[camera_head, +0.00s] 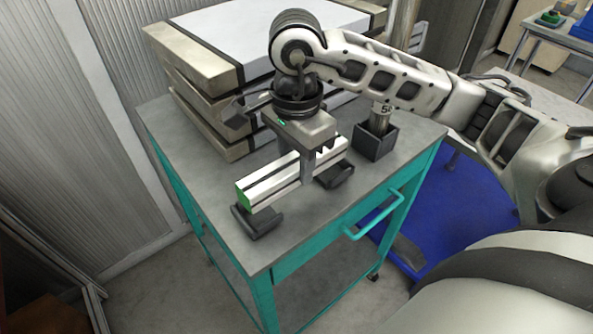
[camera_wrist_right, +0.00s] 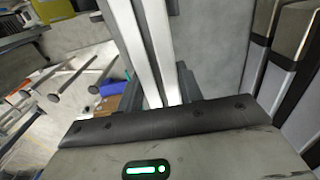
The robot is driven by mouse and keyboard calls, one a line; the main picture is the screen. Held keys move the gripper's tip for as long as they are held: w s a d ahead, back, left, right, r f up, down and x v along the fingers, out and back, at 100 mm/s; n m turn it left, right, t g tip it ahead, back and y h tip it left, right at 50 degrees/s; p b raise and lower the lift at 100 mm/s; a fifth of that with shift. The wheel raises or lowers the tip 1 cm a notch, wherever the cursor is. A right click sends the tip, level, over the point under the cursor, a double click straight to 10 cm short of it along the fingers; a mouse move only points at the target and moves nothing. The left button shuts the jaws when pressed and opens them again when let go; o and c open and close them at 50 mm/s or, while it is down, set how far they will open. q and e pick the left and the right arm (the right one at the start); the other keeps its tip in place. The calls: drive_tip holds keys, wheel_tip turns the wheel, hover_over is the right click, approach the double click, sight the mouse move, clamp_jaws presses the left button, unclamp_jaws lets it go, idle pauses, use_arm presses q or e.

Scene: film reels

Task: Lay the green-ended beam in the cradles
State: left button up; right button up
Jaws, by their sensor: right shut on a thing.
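The green-ended beam (camera_head: 270,185) is a silver and white bar with dark grooves, its green end facing the near left. My right gripper (camera_head: 309,160) comes down from above and is shut on the beam near its middle. The beam also shows between the fingers in the right wrist view (camera_wrist_right: 150,50). One dark cradle (camera_head: 258,224) is under the green end and the other dark cradle (camera_head: 336,176) is by the far end. The beam lines up over both; I cannot tell whether it rests fully in them. My left gripper is not in view.
The grey trolley top (camera_head: 330,215) has a teal frame and handle (camera_head: 375,215). A stack of long dark-banded blocks (camera_head: 205,75) stands behind the beam. A dark square holder (camera_head: 375,142) with an upright cylinder is at right. The trolley's front corner is clear.

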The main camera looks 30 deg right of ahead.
sight(297, 178)
drive_tip(key=f, duration=0.2)
drive_tip(key=f+p, duration=0.1)
drive_tip(key=shift+w+d+f, duration=0.15)
drive_tip(key=shift+d, duration=0.1)
drive_tip(key=shift+f+b, duration=0.4)
drive_tip(key=shift+b, duration=0.05)
drive_tip(key=shift+f+b, duration=0.35)
drive_tip(key=shift+b, duration=0.15)
drive_tip(key=o, duration=1.2)
drive_tip(key=shift+r, duration=0.1)
